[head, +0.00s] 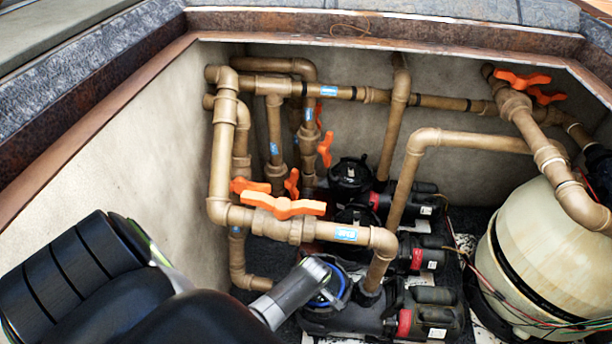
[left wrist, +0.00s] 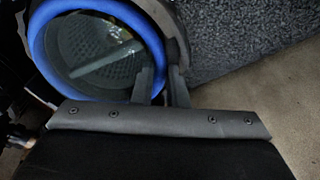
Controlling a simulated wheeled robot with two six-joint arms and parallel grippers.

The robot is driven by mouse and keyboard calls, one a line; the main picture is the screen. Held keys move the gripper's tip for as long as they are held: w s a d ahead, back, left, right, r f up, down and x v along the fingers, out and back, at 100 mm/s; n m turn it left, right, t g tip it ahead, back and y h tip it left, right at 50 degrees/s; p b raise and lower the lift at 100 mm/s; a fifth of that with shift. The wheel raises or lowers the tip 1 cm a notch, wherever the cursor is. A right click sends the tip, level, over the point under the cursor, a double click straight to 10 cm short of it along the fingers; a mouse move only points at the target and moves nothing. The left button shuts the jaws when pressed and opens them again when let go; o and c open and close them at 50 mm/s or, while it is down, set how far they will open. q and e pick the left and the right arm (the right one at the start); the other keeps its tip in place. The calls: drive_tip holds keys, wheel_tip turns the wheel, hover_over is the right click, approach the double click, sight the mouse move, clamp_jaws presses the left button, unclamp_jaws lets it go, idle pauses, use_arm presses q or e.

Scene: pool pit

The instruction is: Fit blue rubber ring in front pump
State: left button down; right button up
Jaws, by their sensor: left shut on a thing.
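The front pump (head: 345,318) is black and stands at the bottom of the head view, with its round opening facing up. The blue rubber ring (head: 338,288) shows at that opening, partly hidden behind my left gripper (head: 318,272). In the left wrist view the blue ring (left wrist: 40,38) circles a clear, glassy opening with a perforated basket below. A dark grey pump rim (left wrist: 172,22) curves around its right side. My left gripper (left wrist: 164,84) is shut on the ring's near right edge. I cannot tell whether the ring is fully seated. My right gripper is not in view.
Brown pipes with orange valve handles (head: 283,205) run above and left of the pumps. A vertical pipe (head: 378,262) rises close to the front pump. Two more pumps (head: 352,176) stand behind. A cream tank (head: 535,255) fills the right. Pit walls (head: 120,150) enclose the left.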

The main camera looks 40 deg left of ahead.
use_arm(q)
drive_tip(key=c, duration=1.4)
unclamp_jaws()
drive_tip(key=shift+o, duration=0.2)
drive_tip(key=shift+r, duration=0.1)
drive_tip(key=shift+r+p, duration=0.65)
drive_tip(key=shift+p, duration=0.3)
drive_tip(key=shift+r+p, duration=0.7)
drive_tip(key=shift+p, duration=0.15)
drive_tip(key=shift+r, duration=0.1)
drive_tip(key=shift+r+p, duration=0.6)
drive_tip(key=shift+p, duration=0.3)
